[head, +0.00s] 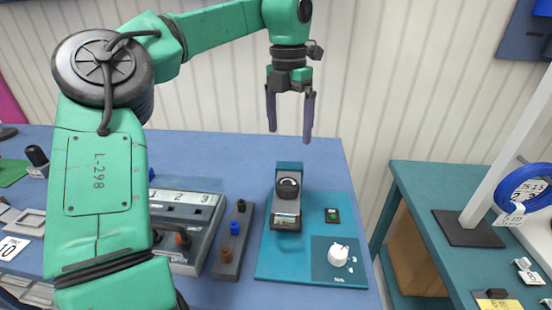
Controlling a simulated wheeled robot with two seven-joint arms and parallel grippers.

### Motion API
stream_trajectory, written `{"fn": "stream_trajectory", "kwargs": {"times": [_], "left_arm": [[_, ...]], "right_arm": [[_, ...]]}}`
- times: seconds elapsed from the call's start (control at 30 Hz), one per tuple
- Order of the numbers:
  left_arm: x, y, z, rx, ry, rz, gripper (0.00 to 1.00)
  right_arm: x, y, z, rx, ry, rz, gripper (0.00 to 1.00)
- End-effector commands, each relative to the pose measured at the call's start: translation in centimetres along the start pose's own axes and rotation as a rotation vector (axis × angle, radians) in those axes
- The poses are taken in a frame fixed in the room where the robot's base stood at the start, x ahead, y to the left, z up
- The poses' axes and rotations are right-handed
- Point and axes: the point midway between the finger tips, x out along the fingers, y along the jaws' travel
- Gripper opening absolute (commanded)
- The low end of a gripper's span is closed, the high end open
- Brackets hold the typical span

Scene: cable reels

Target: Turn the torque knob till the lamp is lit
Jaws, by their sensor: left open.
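A white knob (338,256) sits on a dark square plate with small numerals around it, at the front right of a teal board (302,257) on the blue bench. A small black box with a green spot (332,215), perhaps the lamp, is behind the knob; I cannot tell if it is lit. A teal and grey device (287,195) with a round black part stands at the board's back left. My left gripper (290,136) is open and empty, fingers pointing down, above and behind the board, apart from everything. My right gripper is out of view.
A grey box numbered 1, 2, 3 (185,197) and a narrow tray with small coloured pegs (233,243) stand left of the board. My left arm hides part of the bench. A teal table (430,180) with a post and blue cable reel (525,190) is right, across a gap.

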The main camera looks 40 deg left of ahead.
Motion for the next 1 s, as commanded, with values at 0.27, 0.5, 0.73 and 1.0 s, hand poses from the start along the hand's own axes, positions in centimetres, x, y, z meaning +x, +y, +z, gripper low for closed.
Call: {"fn": "stream_trajectory", "kwargs": {"times": [0.27,0.5,0.73,1.0], "left_arm": [[4.0,-0.2,-0.4,0.009,0.026,0.023,0.99],[10.3,-0.1,-0.5,0.008,0.024,0.02,0.99],[14.0,0.0,-0.5,0.008,0.02,0.021,0.99],[14.5,0.0,-0.5,0.007,0.018,0.021,0.99]], "right_arm": [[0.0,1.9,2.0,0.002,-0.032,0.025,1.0],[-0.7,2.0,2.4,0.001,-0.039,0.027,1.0],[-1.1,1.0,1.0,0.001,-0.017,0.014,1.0],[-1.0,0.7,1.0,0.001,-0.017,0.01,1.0]]}}
